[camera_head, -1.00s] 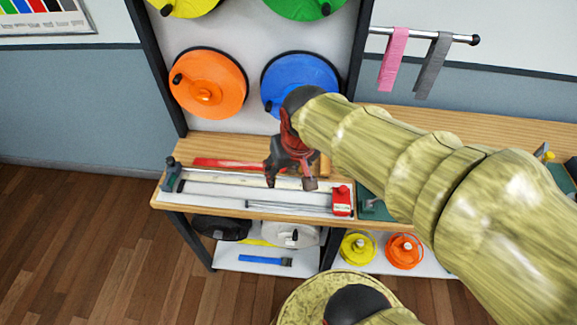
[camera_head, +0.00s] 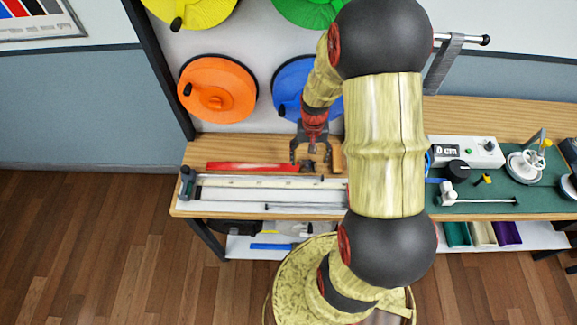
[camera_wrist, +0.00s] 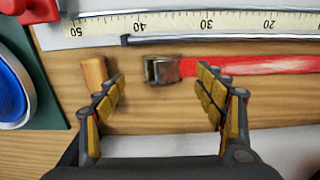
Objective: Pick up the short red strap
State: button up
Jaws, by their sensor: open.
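A short red strap (camera_head: 245,166) lies flat on the wooden bench, between the ruler board and the wall panel. Its dark metal buckle (camera_wrist: 162,69) is at one end, on the right in the head view and on the left in the wrist view. My gripper (camera_head: 311,160) is open and empty, with its fingers pointing down around the buckle end. In the wrist view my gripper (camera_wrist: 161,80) has the buckle showing between its two fingertips, and the red band runs off past the right finger. I cannot tell how high the fingertips are above the bench.
A small wooden block (camera_wrist: 95,70) lies beside the left finger in the wrist view. The ruler board (camera_head: 262,189) lies along the bench's front edge. Orange (camera_head: 217,88) and blue (camera_head: 290,80) reels hang on the panel behind. A green mat (camera_head: 500,200) with tools is at right.

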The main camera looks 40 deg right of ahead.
aim_at(307, 164)
jog(key=f, duration=0.3)
jog(key=f+b, duration=0.1)
jog(key=shift+w+f, duration=0.3)
jog(key=shift+f, duration=0.05)
jog(key=shift+c, duration=0.5)
jog(key=c, duration=1.1)
jog(key=shift+c, duration=0.7)
